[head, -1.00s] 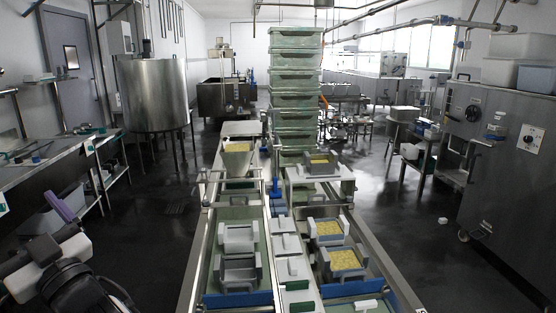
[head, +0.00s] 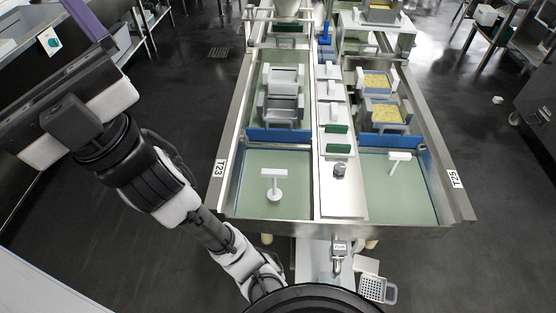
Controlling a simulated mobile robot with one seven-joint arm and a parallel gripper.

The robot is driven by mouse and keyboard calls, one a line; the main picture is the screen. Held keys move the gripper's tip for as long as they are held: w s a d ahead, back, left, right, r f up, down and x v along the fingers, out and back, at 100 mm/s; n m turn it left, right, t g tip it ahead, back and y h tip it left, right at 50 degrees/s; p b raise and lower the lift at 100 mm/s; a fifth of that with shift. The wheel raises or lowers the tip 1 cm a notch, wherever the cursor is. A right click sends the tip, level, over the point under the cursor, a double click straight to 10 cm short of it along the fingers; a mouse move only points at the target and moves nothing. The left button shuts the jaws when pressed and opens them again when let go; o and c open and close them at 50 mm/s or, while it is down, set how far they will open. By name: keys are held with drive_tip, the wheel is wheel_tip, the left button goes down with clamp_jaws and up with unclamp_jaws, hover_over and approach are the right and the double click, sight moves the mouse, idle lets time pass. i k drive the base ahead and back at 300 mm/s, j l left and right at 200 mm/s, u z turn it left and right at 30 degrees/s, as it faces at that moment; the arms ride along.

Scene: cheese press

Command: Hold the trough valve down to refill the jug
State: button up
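The trough (head: 420,232) stands ahead of me, with its near end low in the head view. A small metal fitting with a label that seems to read "PUSH" (head: 340,246) is at the middle of that end. A spout hangs under it; this looks like the valve. A pale shelf (head: 309,262) is below. I cannot make out the jug for certain; my own body hides part of the area under the spout. My gripper (head: 80,100) is at the upper left, far from the valve. Its fingers are not clear, and a purple strip (head: 88,20) shows beyond it.
Grey moulds (head: 284,108) are farther back. Dark floor (head: 500,240) is clear at right.

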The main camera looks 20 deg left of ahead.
sight(339, 247)
drive_tip(key=k+l, duration=0.15)
drive_tip(key=k, duration=0.35)
drive_tip(key=k+l, duration=0.1)
drive_tip(key=k, duration=0.4)
drive_tip(key=k+l, duration=0.15)
drive_tip(key=k, duration=0.3)
